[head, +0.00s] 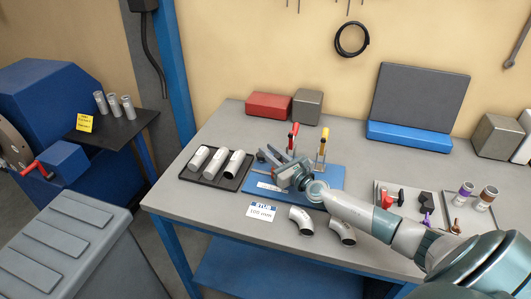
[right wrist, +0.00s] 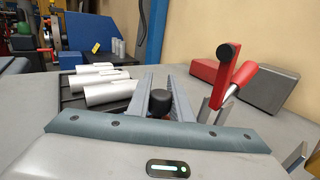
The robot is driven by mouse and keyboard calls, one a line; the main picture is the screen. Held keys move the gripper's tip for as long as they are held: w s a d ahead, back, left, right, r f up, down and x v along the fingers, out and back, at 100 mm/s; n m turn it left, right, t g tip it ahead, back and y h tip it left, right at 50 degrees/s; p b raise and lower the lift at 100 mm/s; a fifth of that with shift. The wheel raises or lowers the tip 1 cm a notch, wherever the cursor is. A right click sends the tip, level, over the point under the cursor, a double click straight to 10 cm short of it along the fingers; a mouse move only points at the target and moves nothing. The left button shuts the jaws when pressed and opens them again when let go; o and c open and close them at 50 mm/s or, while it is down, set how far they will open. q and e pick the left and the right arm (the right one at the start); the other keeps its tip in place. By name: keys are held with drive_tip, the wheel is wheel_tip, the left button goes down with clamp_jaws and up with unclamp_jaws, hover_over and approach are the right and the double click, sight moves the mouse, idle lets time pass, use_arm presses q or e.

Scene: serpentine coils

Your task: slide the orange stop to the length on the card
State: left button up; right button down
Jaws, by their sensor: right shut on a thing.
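A blue fixture plate (head: 325,177) lies on the grey bench, with a pale scale strip (head: 270,187) near its front left. My right gripper (head: 268,156) reaches over the plate from the right and hides much of it. In the right wrist view its two grey fingers (right wrist: 160,84) are closed about a thing with a round black knob (right wrist: 160,101). This seems to be the stop, but no orange shows, so I cannot be sure. The white card (head: 262,211) with a blue heading lies in front of the plate; its figure is too small to read surely. My left gripper is not in view.
A red-handled clamp (head: 293,135) and a yellow-handled one (head: 322,145) stand at the plate's back. A black tray (head: 233,180) of tubes lies left. Two bent pipes (head: 301,220) lie in front, near my right arm. Small trays of tools stand right.

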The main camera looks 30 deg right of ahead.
drive_tip(key=c, duration=1.6)
unclamp_jaws()
drive_tip(key=shift+s, duration=0.1)
drive_tip(key=s+b, duration=0.1)
drive_tip(key=s, duration=0.4)
drive_tip(key=s+b, duration=0.1)
drive_tip(key=s, duration=0.4)
drive_tip(key=s+d+b, duration=0.1)
drive_tip(key=s+b, duration=0.1)
drive_tip(key=s, duration=0.3)
drive_tip(key=shift+f, duration=0.15)
drive_tip(key=shift+s+d, duration=0.15)
drive_tip(key=shift+s, duration=0.9)
